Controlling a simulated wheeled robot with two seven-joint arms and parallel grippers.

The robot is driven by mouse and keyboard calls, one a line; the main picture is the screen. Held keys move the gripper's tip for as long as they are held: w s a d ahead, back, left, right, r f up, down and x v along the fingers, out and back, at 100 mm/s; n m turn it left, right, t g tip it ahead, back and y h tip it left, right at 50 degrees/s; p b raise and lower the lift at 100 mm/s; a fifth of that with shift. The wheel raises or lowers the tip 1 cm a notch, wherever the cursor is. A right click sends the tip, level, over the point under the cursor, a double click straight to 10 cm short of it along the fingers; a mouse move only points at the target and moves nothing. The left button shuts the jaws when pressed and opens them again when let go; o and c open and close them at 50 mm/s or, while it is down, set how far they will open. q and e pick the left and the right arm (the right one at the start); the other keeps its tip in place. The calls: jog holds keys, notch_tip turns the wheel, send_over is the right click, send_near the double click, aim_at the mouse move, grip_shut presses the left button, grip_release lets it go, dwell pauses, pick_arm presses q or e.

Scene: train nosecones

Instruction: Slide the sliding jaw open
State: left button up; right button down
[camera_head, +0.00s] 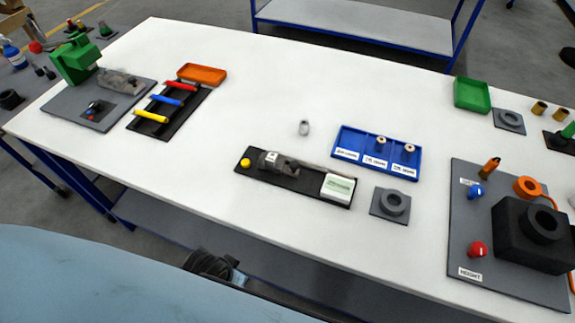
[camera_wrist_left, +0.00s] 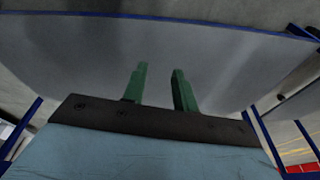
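A dark measuring fixture (camera_head: 258,179) lies on the white table near its front edge, in the middle of the head view. It has a yellow knob (camera_head: 245,162) at its left end, a grey jaw piece (camera_head: 277,160) with a small white label, a grey bar, and a white box (camera_head: 338,187) at its right end. I cannot tell whether the jaw is open. My left gripper (camera_wrist_left: 158,76) shows two green fingers standing apart with nothing between them; the fixture is not in that view. My right gripper is not in view.
A blue tray (camera_head: 347,138) with two small parts stands behind the fixture. A grey plate with a ring (camera_head: 392,202) is to its right. A small grey cylinder (camera_head: 304,127) stands behind it. A black rack (camera_head: 180,112) with coloured handles lies left. The table between is clear.

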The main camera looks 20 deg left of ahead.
aim_at(291, 167)
pick_arm(q)
notch_tip(291, 167, up, 18)
jog(key=w+f+t, duration=0.1)
jog(key=w+r+t, duration=0.1)
jog(key=w, duration=0.1)
jog(key=w+r+t, duration=0.2)
jog(key=w+r+t+h, duration=0.1)
jog(key=w+r+t, duration=0.1)
jog(key=w, duration=0.1)
jog(key=shift+a+m, duration=0.2)
jog(key=shift+m, duration=0.2)
jog(key=w+r+t+h, duration=0.1)
jog(key=w+d+r+m+t+h, duration=0.1)
jog(key=w+r+t+h, duration=0.1)
jog(key=shift+w+d+r+m+h, duration=0.1)
jog(key=shift+w+d+m+h, duration=0.05)
jog(key=shift+d+m+h, duration=0.2)
jog(key=shift+t+h, duration=0.4)
jog(key=shift+h, duration=0.05)
jog(key=x, duration=1.3)
jog(key=shift+w+d+r+b, duration=0.2)
jog(key=shift+d+b, duration=0.15)
grip_shut()
